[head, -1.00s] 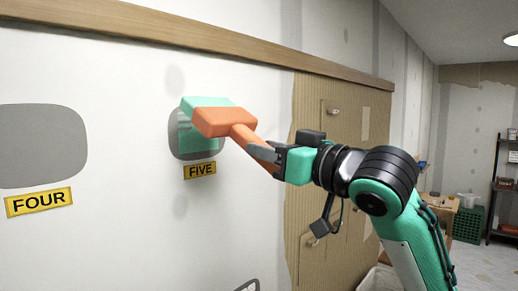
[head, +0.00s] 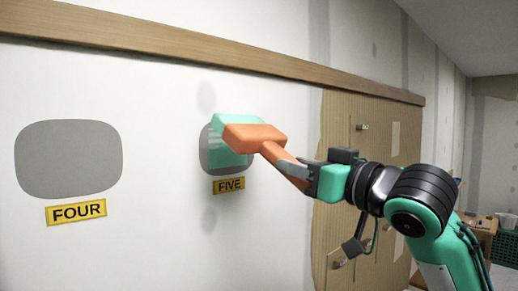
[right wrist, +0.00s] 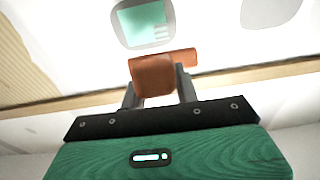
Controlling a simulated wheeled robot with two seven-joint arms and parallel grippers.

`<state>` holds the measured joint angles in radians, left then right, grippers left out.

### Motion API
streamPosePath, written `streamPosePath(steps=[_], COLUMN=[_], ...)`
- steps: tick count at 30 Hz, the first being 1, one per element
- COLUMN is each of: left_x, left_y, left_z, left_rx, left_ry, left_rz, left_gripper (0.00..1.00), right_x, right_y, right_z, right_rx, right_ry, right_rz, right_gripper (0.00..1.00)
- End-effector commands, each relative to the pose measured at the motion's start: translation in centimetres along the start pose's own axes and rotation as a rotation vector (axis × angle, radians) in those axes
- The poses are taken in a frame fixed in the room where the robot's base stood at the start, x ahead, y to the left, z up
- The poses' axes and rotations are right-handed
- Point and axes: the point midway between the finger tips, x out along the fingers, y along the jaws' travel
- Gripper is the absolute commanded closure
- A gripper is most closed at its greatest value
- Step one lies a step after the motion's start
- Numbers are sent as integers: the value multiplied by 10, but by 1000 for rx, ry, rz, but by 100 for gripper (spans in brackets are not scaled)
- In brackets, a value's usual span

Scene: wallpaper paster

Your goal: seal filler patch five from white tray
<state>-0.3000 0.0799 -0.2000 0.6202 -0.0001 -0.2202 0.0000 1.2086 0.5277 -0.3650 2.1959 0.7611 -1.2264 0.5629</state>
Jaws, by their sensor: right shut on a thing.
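Filler patch five (head: 212,165) is a grey rounded shape on the white wall above the yellow FIVE label (head: 229,185). A teal area (head: 228,157) covers part of it; in the right wrist view this is a teal square (right wrist: 140,20) with pale stripes at its lower right. My right gripper (head: 308,178) is shut on the handle of an orange tool (head: 255,137), which also shows in the right wrist view (right wrist: 153,75). The tool's head, with a teal face, hides the patch's upper right. I cannot tell whether it touches the wall. No white tray shows.
Grey patch four (head: 68,158) is on the wall at the left, above its FOUR label (head: 76,211). A wooden rail (head: 200,52) runs along the wall above both patches. Brown cardboard panelling (head: 340,130) stands right of patch five, behind my right arm.

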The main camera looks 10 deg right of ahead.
Motion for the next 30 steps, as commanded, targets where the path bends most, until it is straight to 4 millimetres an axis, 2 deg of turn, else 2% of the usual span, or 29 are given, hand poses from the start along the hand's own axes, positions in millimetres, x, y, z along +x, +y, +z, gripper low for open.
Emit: streamPosePath(steps=[5,21,27,30], left_x=[11,40,49,52], left_y=[0,1,1,1], left_z=[1,4,4,5], left_rx=[0,0,0,0], left_ry=[0,0,0,0], left_rz=[0,0,0,0], left_gripper=[64,64,64,64], right_x=[-2,-15,-22,-25], right_y=[0,-12,-19,-22], right_z=[-9,-33,-37,-39], right_rx=[177,1154,1419,1497], right_ry=[1,-179,-291,-336], right_rz=[-36,-153,-182,-194], right_gripper=[98,98,98,98])
